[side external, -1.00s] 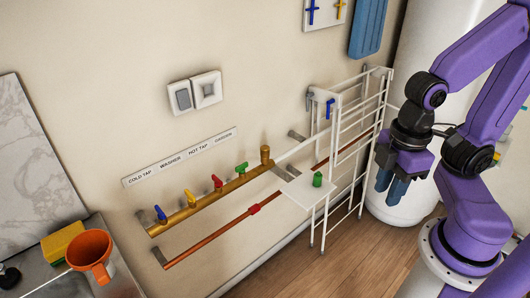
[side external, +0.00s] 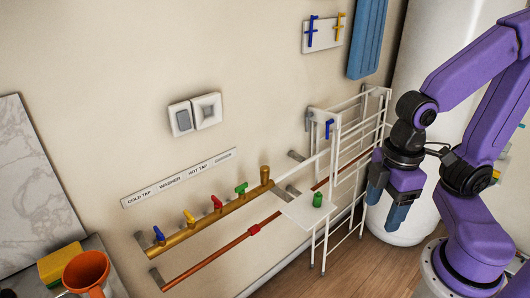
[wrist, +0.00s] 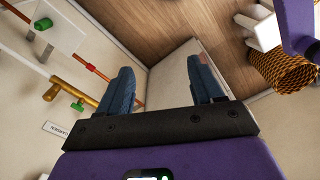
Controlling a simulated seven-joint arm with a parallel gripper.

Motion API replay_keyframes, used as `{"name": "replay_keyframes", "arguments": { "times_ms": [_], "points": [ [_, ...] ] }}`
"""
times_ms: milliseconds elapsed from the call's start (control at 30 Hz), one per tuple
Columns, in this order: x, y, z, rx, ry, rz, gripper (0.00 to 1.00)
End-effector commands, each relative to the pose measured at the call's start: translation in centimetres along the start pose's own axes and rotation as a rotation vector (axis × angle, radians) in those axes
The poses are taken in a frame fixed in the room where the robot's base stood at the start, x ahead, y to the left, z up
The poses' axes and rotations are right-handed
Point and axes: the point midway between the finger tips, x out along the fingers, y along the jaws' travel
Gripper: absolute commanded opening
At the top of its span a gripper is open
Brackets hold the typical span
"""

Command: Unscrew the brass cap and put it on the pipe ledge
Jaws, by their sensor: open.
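The brass cap (side external: 265,175) stands upright at the right end of the brass pipe (side external: 185,236), which is fixed along the wall. It also shows in the wrist view at the left (wrist: 51,92). The pipe ledge is a small white plate (side external: 298,207) just right of the cap, and it shows at the upper left of the wrist view (wrist: 68,30). A green cap (side external: 317,200) stands on the ledge. My gripper (side external: 386,205) is open and empty, well to the right of the cap and ledge. In the wrist view its blue fingers (wrist: 161,65) are spread with nothing between them.
Blue, yellow, red and green taps (side external: 217,203) stand along the brass pipe. A copper pipe (side external: 210,262) runs below. A white wire rack (side external: 362,140) stands between the ledge and my gripper.

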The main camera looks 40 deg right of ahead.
Motion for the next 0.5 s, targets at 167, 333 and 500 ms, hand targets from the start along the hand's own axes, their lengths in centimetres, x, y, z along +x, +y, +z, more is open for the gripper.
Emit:
{"name": "replay_keyframes", "arguments": {
  "times_ms": [167,333,500],
  "points": [
    [-0.9,2.8,-4.4,0.189,-0.004,0.004,0.66],
    [-1.7,6.9,-9.0,0.416,-0.007,0.007,0.66],
    [-2.0,11.7,-12.9,0.642,-0.009,0.011,0.66]
  ]
}}
